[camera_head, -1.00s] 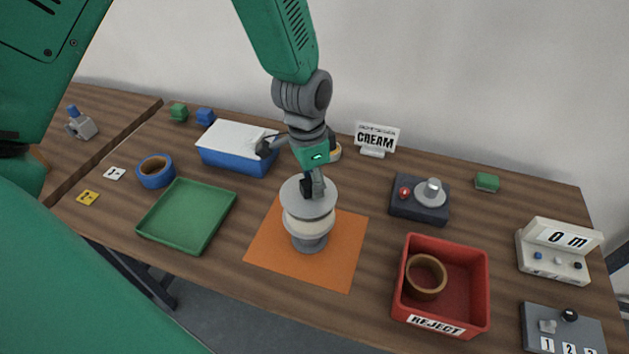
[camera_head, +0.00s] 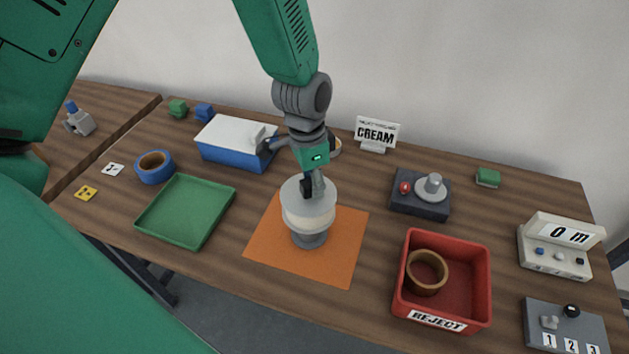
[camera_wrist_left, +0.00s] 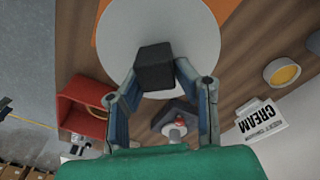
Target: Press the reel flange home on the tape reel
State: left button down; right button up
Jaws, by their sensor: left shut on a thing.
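The tape reel (camera_head: 310,239) stands upright on an orange mat (camera_head: 345,238), with a cream band of tape around it. The pale grey round reel flange (camera_head: 296,203) lies on top and looks about level, close against the tape; any small gap beneath cannot be made out. My left gripper (camera_head: 311,186) comes down from above and is shut on the dark block-shaped knob of the flange. In the left wrist view, the knob (camera_wrist_left: 155,68) sits between the two fingertips, over the pale flange disc (camera_wrist_left: 190,40). My right gripper is not in view.
A green tray (camera_head: 187,211) and a blue tape roll (camera_head: 154,168) lie left. A blue box (camera_head: 237,153) stands behind. A red REJECT bin (camera_head: 465,290) with a brown ring and a dark button device (camera_head: 420,205) are right. A CREAM sign (camera_head: 376,133) stands at the back.

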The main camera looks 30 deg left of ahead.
pick_arm(q)
jog(key=c, duration=1.2)
grip_release()
jog(key=shift+o, duration=0.2)
jog(key=shift+r, duration=0.15)
notch_tip(320, 180, up, 12)
jog(key=shift+a+f, duration=0.25)
jog(key=shift+a, duration=0.2)
jog(key=shift+s, duration=0.1)
